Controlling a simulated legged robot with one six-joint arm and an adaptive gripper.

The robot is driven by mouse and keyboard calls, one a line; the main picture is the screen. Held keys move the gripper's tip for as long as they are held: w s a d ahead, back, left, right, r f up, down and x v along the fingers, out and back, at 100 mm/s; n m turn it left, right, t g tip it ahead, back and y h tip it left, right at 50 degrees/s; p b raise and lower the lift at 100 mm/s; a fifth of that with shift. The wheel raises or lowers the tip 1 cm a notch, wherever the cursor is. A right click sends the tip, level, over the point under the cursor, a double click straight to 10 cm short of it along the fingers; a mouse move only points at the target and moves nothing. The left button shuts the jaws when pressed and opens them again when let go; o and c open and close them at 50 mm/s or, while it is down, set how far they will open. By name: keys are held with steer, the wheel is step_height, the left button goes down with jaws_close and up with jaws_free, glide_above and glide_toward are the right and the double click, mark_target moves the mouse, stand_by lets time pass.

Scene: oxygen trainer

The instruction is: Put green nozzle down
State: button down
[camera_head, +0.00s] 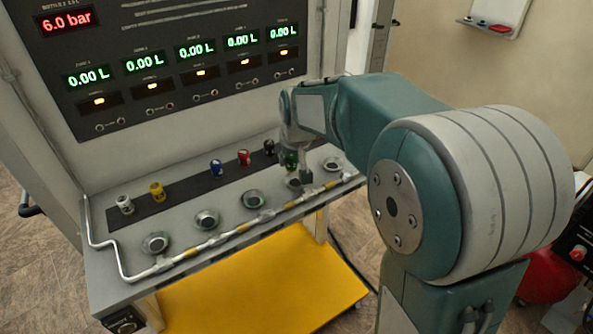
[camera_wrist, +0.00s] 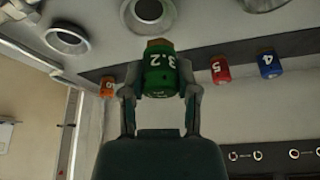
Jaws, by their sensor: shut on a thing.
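My gripper (camera_wrist: 161,88) is shut on the green nozzle (camera_wrist: 160,72), which is marked 3.2 and has a brown-orange end. One finger lies on each side of it in the wrist view. In the head view a bit of the green nozzle (camera_head: 290,160) shows beside my gripper, over the right part of the bench. The dark strip (camera_head: 185,192) with the other nozzles runs along the bench; it also shows behind the green nozzle in the wrist view (camera_wrist: 245,52). I cannot tell whether the green nozzle touches the strip or the bench.
White (camera_head: 124,204), yellow (camera_head: 157,191), blue (camera_head: 216,167) and red (camera_head: 243,157) nozzles stand on the strip. An orange nozzle (camera_wrist: 107,86) is close left of my gripper in the wrist view. Round sockets (camera_head: 207,219) and a pipe (camera_head: 210,243) line the front; the display panel rises behind.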

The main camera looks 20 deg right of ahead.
mark_target(295, 169)
steer(key=shift+w+d+f, duration=0.1)
steer(key=shift+d+f, duration=0.2)
steer(key=shift+f, duration=0.35)
step_height(295, 169, down, 3)
steer(key=shift+r, duration=0.2)
steer(key=shift+d+f, duration=0.15)
steer(key=shift+f, duration=0.25)
steer(key=shift+c, duration=1.8)
jaws_free()
steer(key=v, duration=1.2)
steer(key=s+f+t, duration=0.1)
steer(key=s, duration=2.2)
steer(key=shift+s+f+m, duration=0.2)
steer(key=shift+f+m, duration=0.1)
